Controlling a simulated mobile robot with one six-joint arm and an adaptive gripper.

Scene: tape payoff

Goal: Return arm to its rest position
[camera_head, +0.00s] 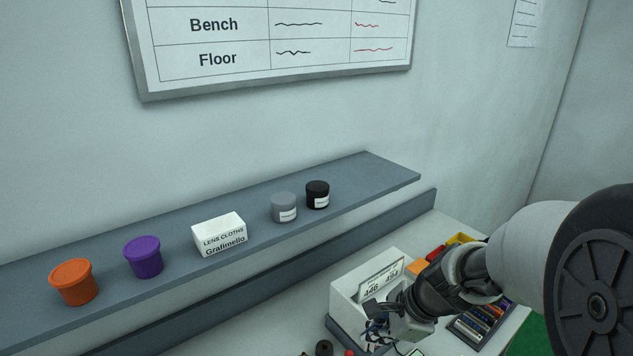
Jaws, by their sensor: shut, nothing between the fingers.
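My arm comes in from the right edge, with its dark wrist bending down over the bench. My gripper (385,328) is at its lower left end, low in front of a white box (345,300). The gripper is small in view and partly covered by its own housing and cables. It is shut and I see nothing held in it. I cannot tell whether it touches the box.
A grey shelf (345,175) on the wall holds an orange tub (74,284), a purple tub (144,260), a lens cloths box (219,236), a grey jar (284,208) and a black jar (317,196). A dark tray (466,333) lies right of the gripper.

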